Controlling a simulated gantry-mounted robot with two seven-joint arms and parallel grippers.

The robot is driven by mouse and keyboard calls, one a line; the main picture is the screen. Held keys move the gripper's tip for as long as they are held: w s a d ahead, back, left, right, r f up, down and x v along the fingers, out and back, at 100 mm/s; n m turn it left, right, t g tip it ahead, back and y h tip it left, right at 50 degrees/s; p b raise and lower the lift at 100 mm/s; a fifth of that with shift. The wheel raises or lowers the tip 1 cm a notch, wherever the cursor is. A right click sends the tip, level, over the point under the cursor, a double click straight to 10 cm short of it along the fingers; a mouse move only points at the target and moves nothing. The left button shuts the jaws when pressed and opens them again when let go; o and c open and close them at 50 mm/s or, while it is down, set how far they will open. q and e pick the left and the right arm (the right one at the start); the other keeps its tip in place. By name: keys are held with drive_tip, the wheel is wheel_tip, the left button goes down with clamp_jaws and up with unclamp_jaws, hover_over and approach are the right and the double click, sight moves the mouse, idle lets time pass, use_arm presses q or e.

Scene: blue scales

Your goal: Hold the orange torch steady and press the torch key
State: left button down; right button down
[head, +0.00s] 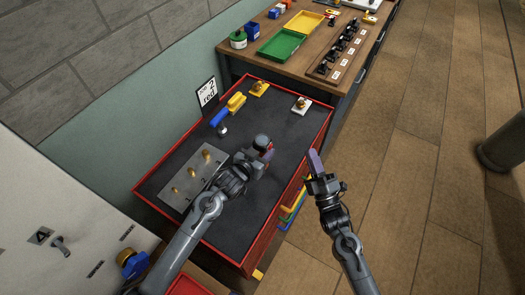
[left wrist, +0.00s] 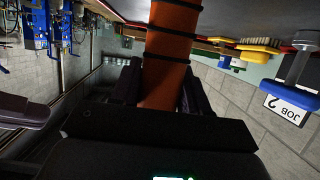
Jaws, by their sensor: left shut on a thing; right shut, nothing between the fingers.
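The orange torch (left wrist: 168,65), with dark bands, stands between the fingers of my left gripper in the left wrist view. My left gripper (left wrist: 160,88) is shut on it. In the head view, my left gripper (head: 266,155) is over the right part of the red cart's dark top, and the torch is mostly hidden there. My right gripper (head: 315,160) is shut and empty, to the right of the left gripper and just beyond the cart's edge. It appears apart from the torch. I cannot make out the torch key.
A bench with a green tray (head: 281,46) stands behind.

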sight(270, 147)
drive_tip(key=w+a+f+m+h, duration=0.1)
drive_tip(key=w+a+f, duration=0.1)
drive_tip(key=a, duration=0.6)
drive_tip(key=shift+w+a+f, duration=0.35)
drive_tip(key=shift+w+a, duration=0.05)
drive_tip(key=shift+w+a, duration=0.1)
drive_tip(key=shift+a, duration=0.1)
idle(2.0)
drive_tip(key=shift+w+a, duration=0.15)
idle(0.6)
drive_tip(key=shift+s+d, duration=0.3)
drive_tip(key=shift+d, duration=0.05)
idle(0.4)
